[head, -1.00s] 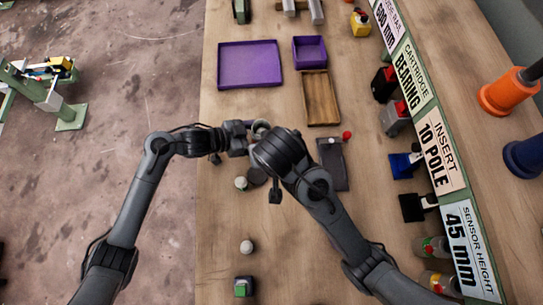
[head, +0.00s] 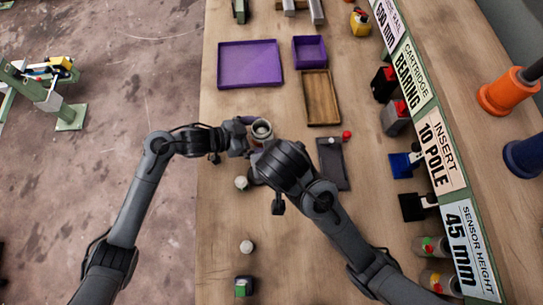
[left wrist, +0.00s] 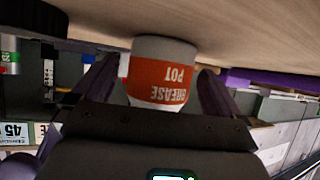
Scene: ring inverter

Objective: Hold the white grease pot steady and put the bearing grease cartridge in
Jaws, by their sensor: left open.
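The white grease pot (head: 262,132) stands on the bench, with its open top showing in the head view. In the left wrist view the pot (left wrist: 160,85) shows an orange label reading GREASE POT, upside down in the picture. My left gripper (head: 249,137) is open, with its fingers on either side of the pot; in the left wrist view gaps show beside it. My right arm's wrist covers the area just below the pot, and its fingertips are hidden. I cannot make out the bearing grease cartridge for certain.
A dark tray (head: 334,170) lies right of my right wrist. Purple trays (head: 250,84) and a wooden tray (head: 321,118) lie beyond the pot. White-topped items (head: 240,183) stand near the bench's left edge. A sign (head: 410,85) reads CARTRIDGE BEARING.

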